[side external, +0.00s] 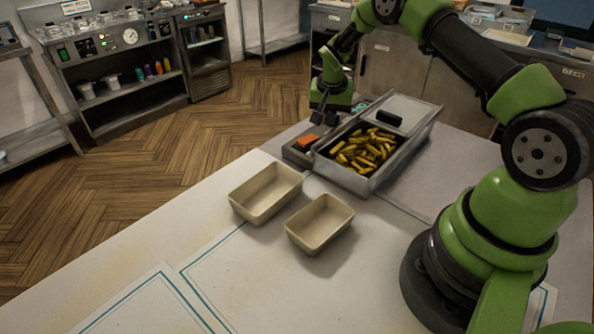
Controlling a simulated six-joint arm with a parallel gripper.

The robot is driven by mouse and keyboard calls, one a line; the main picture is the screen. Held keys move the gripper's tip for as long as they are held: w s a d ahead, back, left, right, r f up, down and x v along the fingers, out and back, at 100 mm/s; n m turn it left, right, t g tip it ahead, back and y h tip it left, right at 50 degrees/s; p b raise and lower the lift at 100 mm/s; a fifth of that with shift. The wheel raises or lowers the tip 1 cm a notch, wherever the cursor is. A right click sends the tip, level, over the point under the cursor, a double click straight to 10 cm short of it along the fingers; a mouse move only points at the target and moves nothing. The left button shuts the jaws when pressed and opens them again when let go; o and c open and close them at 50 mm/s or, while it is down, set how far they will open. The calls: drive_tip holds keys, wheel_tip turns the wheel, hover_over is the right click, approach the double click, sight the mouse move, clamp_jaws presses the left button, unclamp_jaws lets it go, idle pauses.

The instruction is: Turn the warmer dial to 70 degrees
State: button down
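The warmer (352,182) is a metal box holding yellow fries (366,150), with a pale lid or panel (402,112) and a black handle over its far part. A low grey control box (295,155) adjoins its left side and carries an orange block-like part (307,142). My gripper (326,121) points down above the far end of this control box. The dial cannot be made out; it may be hidden behind or under the gripper. The fingers are dark and small here, so their opening and any contact cannot be told.
Two empty beige trays (266,192) (320,222) stand on the white table in front of the warmer. The table's left front (215,235) is clear apart from outlined mats. Steel cabinets (395,75) stand behind my arm.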

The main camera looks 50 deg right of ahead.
drive_tip(key=shift+s+d+f, duration=0.25)
drive_tip(key=shift+f, duration=0.1)
idle(0.4)
drive_tip(key=shift+s+a, duration=0.25)
drive_tip(key=shift+a, duration=0.15)
wheel_tip(320, 180, up, 6)
drive_tip(key=shift+w+a+f, duration=0.1)
drive_tip(key=shift+w+f, duration=0.05)
drive_tip(key=shift+r, duration=0.2)
